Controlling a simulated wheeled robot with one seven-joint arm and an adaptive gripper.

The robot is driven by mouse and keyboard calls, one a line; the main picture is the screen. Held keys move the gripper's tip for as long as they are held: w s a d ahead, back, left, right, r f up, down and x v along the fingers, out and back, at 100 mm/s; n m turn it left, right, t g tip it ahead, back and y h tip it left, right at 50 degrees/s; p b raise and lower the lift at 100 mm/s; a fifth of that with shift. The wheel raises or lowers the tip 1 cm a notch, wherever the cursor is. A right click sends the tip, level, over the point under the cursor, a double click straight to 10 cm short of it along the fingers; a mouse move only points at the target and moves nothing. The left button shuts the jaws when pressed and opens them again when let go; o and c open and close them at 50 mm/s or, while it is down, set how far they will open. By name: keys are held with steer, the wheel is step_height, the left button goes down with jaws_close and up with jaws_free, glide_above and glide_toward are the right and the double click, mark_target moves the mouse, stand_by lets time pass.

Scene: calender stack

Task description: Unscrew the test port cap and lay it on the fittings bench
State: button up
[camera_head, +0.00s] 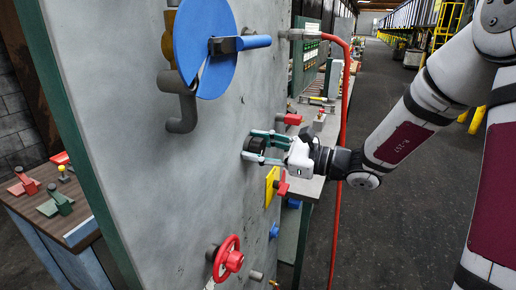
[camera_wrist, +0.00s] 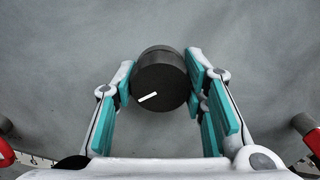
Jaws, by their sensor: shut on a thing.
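The test port cap, a round black knob with a short white mark on its face, sits at the grey panel (camera_head: 150,150). It shows in the wrist view (camera_wrist: 158,85) between the fingers, and in the head view (camera_head: 256,144). My gripper (camera_head: 262,146) reaches it from the right, with its teal-padded fingers on either side, shut on the cap. The white mark slants up to the right. Whether the cap is seated or loose on its port cannot be told. A grey bench (camera_head: 322,133) behind the panel and a brown-topped bench (camera_head: 25,207) at left are visible; neither is labelled.
Above the cap are a blue disc (camera_head: 190,50) with a blue handle and a grey hooked pipe (camera_head: 183,112). Below are a yellow plate (camera_head: 271,187) and a red handwheel (camera_head: 229,260). A red hose (camera_head: 344,110) hangs right of the panel. The floor at right is open.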

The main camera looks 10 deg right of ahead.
steer(key=shift+r+n, duration=0.1)
steer(key=shift+n, duration=0.7)
steer(key=shift+n+b, duration=0.45)
steer(key=shift+n, duration=0.65)
steer(key=shift+w, duration=0.1)
steer(key=shift+n+b, duration=0.5)
steer(key=shift+n, duration=0.6)
steer(key=shift+n+b, duration=0.65)
steer(key=shift+n, duration=0.75)
